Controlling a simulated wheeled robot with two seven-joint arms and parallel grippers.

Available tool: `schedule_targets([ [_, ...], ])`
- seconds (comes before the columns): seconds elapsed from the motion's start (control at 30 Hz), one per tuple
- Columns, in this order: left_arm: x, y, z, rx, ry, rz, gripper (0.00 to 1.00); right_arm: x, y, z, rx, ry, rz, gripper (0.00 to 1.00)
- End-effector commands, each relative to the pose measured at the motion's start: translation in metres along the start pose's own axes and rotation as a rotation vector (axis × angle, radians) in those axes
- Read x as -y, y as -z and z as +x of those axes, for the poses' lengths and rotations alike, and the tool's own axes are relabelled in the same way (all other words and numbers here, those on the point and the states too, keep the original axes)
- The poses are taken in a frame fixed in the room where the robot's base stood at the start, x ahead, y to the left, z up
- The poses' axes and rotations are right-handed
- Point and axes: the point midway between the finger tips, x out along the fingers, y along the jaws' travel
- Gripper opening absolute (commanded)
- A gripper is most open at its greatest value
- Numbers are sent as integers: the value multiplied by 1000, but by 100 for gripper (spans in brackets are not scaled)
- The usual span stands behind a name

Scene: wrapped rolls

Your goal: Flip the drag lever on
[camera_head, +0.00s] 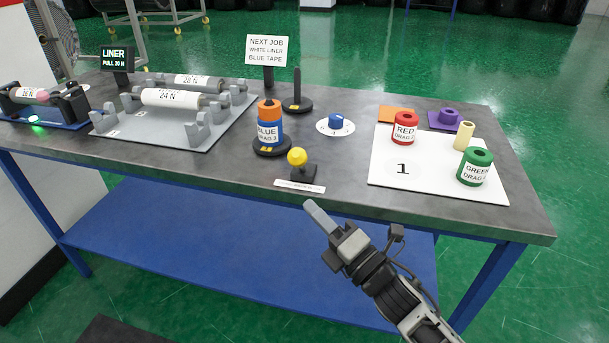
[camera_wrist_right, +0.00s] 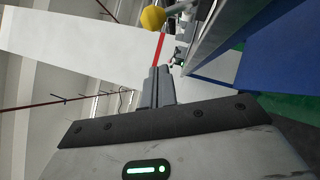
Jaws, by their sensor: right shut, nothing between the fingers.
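The drag lever with a yellow ball knob (camera_head: 297,157) stands on a small dark base (camera_head: 303,174) near the front edge of the table. A white label strip (camera_head: 300,187), too small to read, lies in front of it. The yellow knob also shows at the top of the right wrist view (camera_wrist_right: 153,18). My right gripper (camera_head: 314,208) is shut and empty, just in front of the table edge and below the lever, apart from it. In the right wrist view its closed fingers (camera_wrist_right: 157,82) point toward the knob's side. My left gripper is not in view.
A blue roll (camera_head: 270,132) stands on a post behind the lever, beside a blue dial (camera_head: 336,121). A white board (camera_head: 390,175) with red (camera_head: 405,128) and green (camera_head: 475,167) rolls is at right. Liner rolls on grey stands (camera_head: 171,98) are at left.

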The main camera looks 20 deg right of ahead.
Motion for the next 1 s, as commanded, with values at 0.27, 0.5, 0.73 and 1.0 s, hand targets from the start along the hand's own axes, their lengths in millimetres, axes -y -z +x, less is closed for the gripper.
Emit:
schedule_targets([
  [0.27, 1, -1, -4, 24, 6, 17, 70, -2, -13, 52, 0, 0, -4, 0],
  [0.5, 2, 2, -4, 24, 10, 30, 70, 0, -27, 66, -1, 1, 0, 0],
  [0.73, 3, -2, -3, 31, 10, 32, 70, 0, -28, 67, 0, 1, 2, 0],
  [1.0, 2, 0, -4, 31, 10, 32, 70, -1, -28, 68, -3, 5, 9, 0],
])
